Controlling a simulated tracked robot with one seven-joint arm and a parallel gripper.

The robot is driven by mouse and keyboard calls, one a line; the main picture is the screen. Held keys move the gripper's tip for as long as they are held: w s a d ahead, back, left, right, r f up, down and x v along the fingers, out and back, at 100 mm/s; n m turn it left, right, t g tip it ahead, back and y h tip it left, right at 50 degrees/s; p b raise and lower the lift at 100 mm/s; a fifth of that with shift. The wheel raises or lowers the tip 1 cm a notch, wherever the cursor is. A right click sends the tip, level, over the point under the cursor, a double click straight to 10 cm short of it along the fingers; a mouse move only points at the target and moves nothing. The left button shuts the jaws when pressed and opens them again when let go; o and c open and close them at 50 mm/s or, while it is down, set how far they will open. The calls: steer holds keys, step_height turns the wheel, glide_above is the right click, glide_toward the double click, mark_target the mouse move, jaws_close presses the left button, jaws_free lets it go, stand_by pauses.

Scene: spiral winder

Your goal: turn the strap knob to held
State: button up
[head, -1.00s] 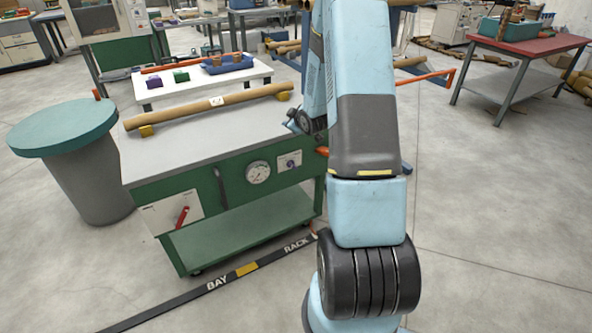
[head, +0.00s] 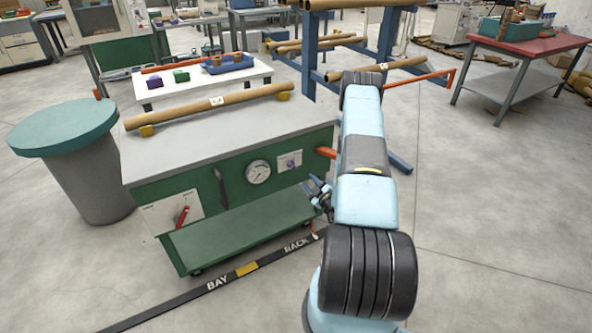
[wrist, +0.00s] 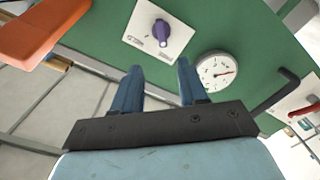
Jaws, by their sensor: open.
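A purple knob (head: 290,162) sits on a small white plate on the bench's green front, right of a round gauge (head: 258,172). I take it for the strap knob. In the wrist view the purple knob (wrist: 162,29) is upright-looking on its plate, beyond the fingertips; the plate's lettering is too small to read. My gripper (head: 317,192) is in front of the bench, below and right of the knob, apart from it. In the wrist view my gripper (wrist: 160,68) is open, with nothing between its two blue fingers.
A red lever (head: 182,216) on a white plate and a dark handle (head: 218,187) are on the same front. An orange bar (head: 326,152) sticks out at the bench's right end. A brown tube (head: 210,106) lies on top. A blue rack (head: 310,60) stands behind.

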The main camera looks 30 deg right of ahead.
mark_target(294, 168)
steer(key=w, duration=0.8)
steer(key=w+f, duration=0.1)
steer(key=w, duration=0.3)
steer(key=shift+w+a+f, duration=0.1)
steer(key=shift+w+a, duration=0.2)
steer(key=shift+w, duration=0.05)
steer(key=shift+c, duration=0.4)
jaws_close()
steer(key=shift+d, duration=0.2)
steer(key=shift+a, duration=0.15)
